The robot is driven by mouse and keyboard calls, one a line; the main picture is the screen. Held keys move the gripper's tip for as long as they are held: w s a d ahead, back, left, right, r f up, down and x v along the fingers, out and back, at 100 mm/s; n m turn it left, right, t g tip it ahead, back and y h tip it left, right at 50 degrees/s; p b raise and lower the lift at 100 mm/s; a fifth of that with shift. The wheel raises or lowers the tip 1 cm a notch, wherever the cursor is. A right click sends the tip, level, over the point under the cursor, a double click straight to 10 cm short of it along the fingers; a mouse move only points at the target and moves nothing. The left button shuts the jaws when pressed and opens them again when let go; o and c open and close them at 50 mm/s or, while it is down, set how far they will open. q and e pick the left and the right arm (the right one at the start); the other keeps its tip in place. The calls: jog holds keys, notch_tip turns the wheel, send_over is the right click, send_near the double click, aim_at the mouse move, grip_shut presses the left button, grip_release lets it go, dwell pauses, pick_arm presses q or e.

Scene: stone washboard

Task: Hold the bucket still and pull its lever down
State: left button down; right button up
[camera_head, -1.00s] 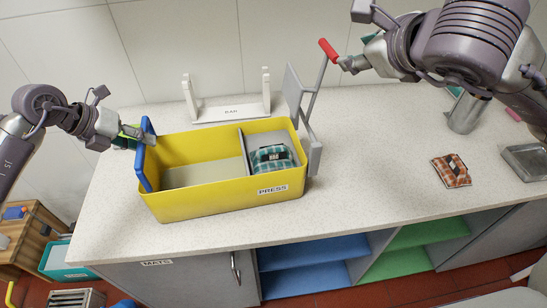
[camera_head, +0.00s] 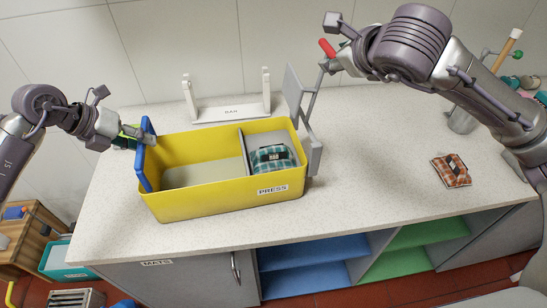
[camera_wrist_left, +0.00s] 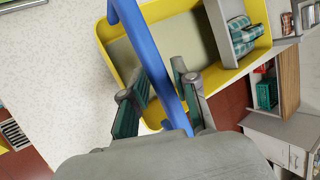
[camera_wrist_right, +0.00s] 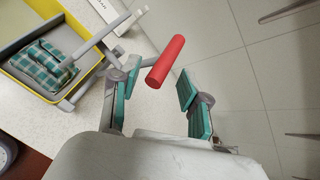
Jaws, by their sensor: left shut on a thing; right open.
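The yellow bucket (camera_head: 222,204), labelled PRESS, stands on the counter with a grey divider inside. My left gripper (camera_head: 142,136) is shut on the bucket's blue handle (camera_head: 146,165); the left wrist view shows the fingers around the blue bar (camera_wrist_left: 150,62). The grey lever (camera_head: 310,105) rises on the bucket's right side and ends in a red grip (camera_head: 326,48). My right gripper (camera_wrist_right: 158,98) is open; in its wrist view the red grip (camera_wrist_right: 166,62) lies between and just beyond the fingers. Contact cannot be told.
A green checked cloth bundle (camera_head: 272,158) sits in the bucket's right compartment. A white rack labelled BAR (camera_head: 231,112) stands behind. An orange checked bundle (camera_head: 451,170) and a metal container (camera_head: 462,121) are to the right. The counter in front of the bucket is clear.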

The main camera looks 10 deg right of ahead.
jog(key=shift+c, duration=0.4)
jog(key=c, duration=0.4)
jog(key=a, duration=0.6)
jog(key=shift+s+a+f, duration=0.1)
jog(key=shift+s+a, duration=0.25)
jog(key=shift+c, duration=0.2)
jog(key=a+f, duration=0.2)
jog(key=a, duration=0.4)
jog(key=shift+s, duration=0.25)
jog(key=shift+a, duration=0.1)
jog(key=shift+f, duration=0.1)
